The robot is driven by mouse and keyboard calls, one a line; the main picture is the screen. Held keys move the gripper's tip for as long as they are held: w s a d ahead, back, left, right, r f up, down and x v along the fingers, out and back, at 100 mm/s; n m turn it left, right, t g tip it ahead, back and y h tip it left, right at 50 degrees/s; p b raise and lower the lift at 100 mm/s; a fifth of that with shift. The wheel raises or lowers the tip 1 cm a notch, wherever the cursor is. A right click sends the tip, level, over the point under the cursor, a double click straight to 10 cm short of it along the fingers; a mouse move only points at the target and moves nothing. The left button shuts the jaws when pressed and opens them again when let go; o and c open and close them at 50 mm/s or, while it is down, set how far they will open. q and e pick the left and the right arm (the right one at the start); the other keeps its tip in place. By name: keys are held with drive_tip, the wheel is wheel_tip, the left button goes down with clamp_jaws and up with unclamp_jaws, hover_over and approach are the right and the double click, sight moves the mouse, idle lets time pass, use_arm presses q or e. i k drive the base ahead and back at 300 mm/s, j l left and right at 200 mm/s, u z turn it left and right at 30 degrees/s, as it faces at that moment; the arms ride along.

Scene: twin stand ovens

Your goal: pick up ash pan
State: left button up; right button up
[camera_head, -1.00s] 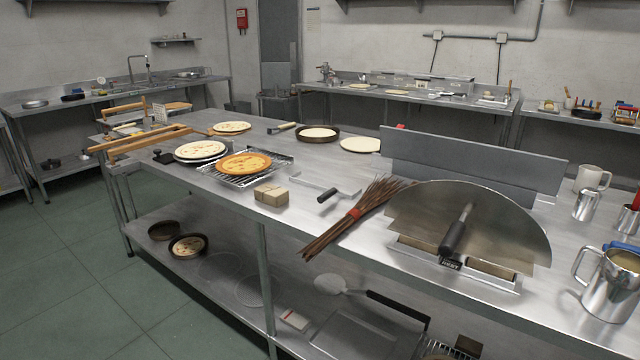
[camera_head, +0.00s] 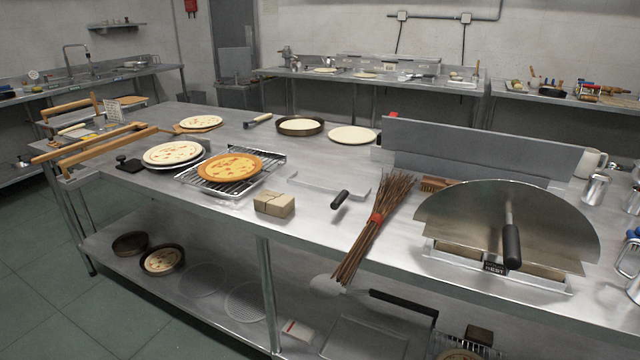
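A shallow grey metal pan with a short black handle, which looks like the ash pan (camera_head: 318,182), lies flat on the steel table near its front edge. Its handle points toward the front right. The pan's grey body blends with the steel top, so its outline is faint. A twig brush with a red band (camera_head: 375,219) lies just to its right, and a tan wrapped block (camera_head: 274,204) sits to its front left. Neither of my grippers shows in this view.
A half-round metal plate with a black handle (camera_head: 470,215) stands on a rest at the right. A pizza on a wire rack (camera_head: 229,167) is left of the pan. A grey upright panel (camera_head: 480,147) runs along the back. The steel behind the pan is mostly clear.

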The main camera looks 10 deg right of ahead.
sight(343, 191)
drive_tip(key=i+j, duration=0.15)
drive_tip(key=j, duration=0.2)
drive_tip(key=i+j+z, duration=0.1)
drive_tip(key=j, duration=0.25)
drive_tip(key=i+j, duration=0.25)
drive_tip(key=i+j+z, duration=0.15)
drive_tip(key=j, duration=0.25)
drive_tip(key=i+j, duration=0.15)
drive_tip(key=j, duration=0.25)
